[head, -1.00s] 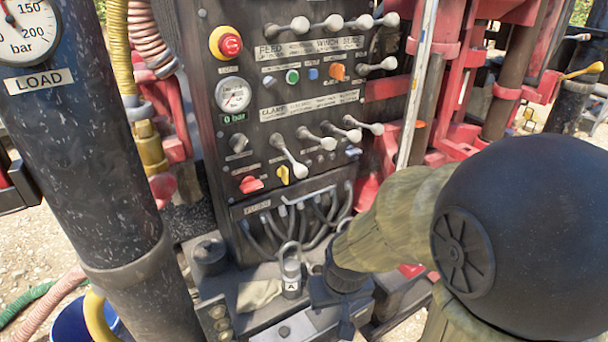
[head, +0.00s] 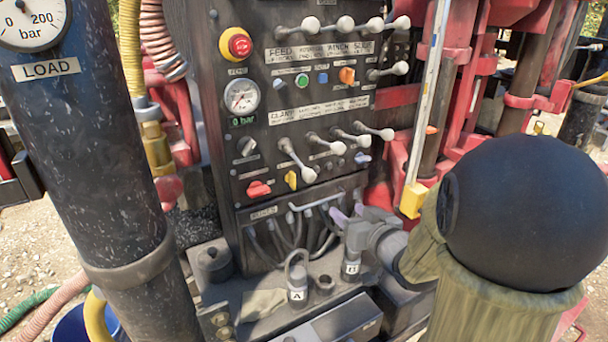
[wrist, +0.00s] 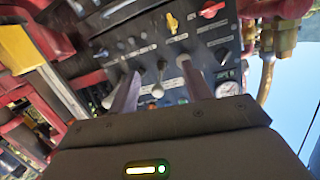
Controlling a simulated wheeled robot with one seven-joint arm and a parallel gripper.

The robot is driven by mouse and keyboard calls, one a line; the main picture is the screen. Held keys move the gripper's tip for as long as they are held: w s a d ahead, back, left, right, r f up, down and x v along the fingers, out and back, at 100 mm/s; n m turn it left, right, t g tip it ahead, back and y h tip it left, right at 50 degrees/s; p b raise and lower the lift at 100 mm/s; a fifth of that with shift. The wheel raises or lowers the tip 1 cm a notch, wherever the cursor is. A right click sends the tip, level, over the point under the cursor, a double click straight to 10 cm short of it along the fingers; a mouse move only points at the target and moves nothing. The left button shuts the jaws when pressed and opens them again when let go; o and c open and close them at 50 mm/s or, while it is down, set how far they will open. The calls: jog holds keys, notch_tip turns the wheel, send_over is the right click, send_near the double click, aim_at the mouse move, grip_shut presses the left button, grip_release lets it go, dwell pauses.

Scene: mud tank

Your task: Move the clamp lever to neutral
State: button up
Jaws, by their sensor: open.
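The clamp lever (head: 296,160) is the leftmost in the lower lever row of the dark panel, under the CLAMP label. Its pale knob hangs lower than those of the levers beside it. In the head view my gripper (head: 338,213) is to the right of and below that knob, before the hoses, apart from it. In the wrist view, which shows the panel roughly upside down, the two open fingers (wrist: 160,92) point at the panel. A lever knob shows between them, and another knob is close to the right finger. I cannot tell which one is the clamp lever.
Neighbouring levers (head: 352,140) stand to the right in the same row. Hoses and couplings marked A (head: 297,293) and B (head: 351,268) are below. A yellow-ended post (head: 412,199) stands right.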

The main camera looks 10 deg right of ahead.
aim_at(312, 176)
jog(key=r+y, duration=0.1)
jog(key=r+t+y, duration=0.1)
jog(key=s+a+n+y, duration=0.1)
jog(key=shift+r, duration=0.4)
jog(key=shift+w+r, duration=0.1)
jog(key=shift+w, duration=0.05)
jog(key=w+p, duration=0.1)
jog(key=p, duration=0.2)
jog(key=w+p, duration=0.1)
jog(key=p, duration=0.3)
jog(key=shift+a+r+y, duration=0.15)
jog(key=shift+a+y, duration=0.15)
jog(key=shift+a, duration=0.1)
jog(key=p, duration=0.2)
jog(key=shift+w+a+p, duration=0.15)
jog(key=shift+w+p, duration=0.05)
jog(key=shift+p, duration=0.1)
jog(key=p+x, duration=0.5)
jog(key=x, duration=0.8)
jog(key=shift+w, duration=0.3)
jog(key=shift+w+a+p, duration=0.1)
jog(key=shift+w+p, duration=0.2)
jog(key=shift+w, duration=0.25)
